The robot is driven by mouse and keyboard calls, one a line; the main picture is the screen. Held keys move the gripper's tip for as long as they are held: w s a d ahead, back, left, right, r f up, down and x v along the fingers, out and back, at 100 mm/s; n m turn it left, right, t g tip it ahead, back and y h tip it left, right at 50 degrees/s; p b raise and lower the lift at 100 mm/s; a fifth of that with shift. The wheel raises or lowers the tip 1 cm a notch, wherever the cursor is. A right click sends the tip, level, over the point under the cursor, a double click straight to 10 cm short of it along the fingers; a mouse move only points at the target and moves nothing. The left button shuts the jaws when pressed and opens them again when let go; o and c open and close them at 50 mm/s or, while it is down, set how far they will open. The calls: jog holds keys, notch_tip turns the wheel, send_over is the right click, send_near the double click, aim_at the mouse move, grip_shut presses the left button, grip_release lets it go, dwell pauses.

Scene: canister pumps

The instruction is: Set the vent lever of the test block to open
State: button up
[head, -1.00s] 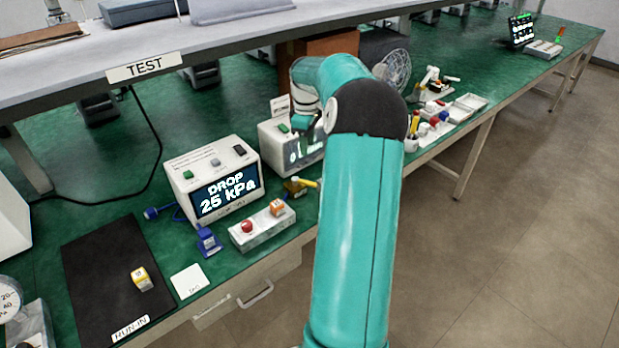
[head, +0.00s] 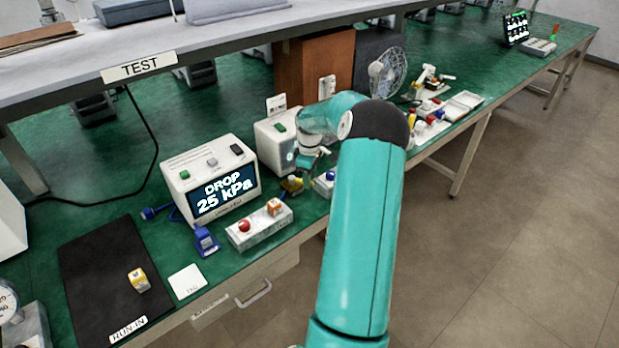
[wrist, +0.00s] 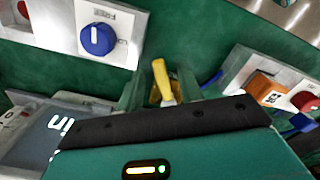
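The test block (head: 291,185) is a small brass-coloured block near the bench's front edge, with a yellow vent lever. In the wrist view the yellow lever (wrist: 161,78) stands between my two green fingers. My gripper (wrist: 161,92) is open around it, with gaps seeming to show on both sides. In the head view my gripper (head: 308,166) is low over the block and hides most of the lever. The lever's marked position cannot be read.
A display box (head: 212,180) reads "DROP 25 kPa". A grey block (head: 258,230) with a red button and orange cube is close by; a white box with a blue knob (wrist: 97,39) is on the other side. A blue part (head: 205,242) and black mat (head: 95,280) are left.

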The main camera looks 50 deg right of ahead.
jog(key=shift+f, duration=0.3)
jog(key=shift+c, duration=0.3)
grip_shut()
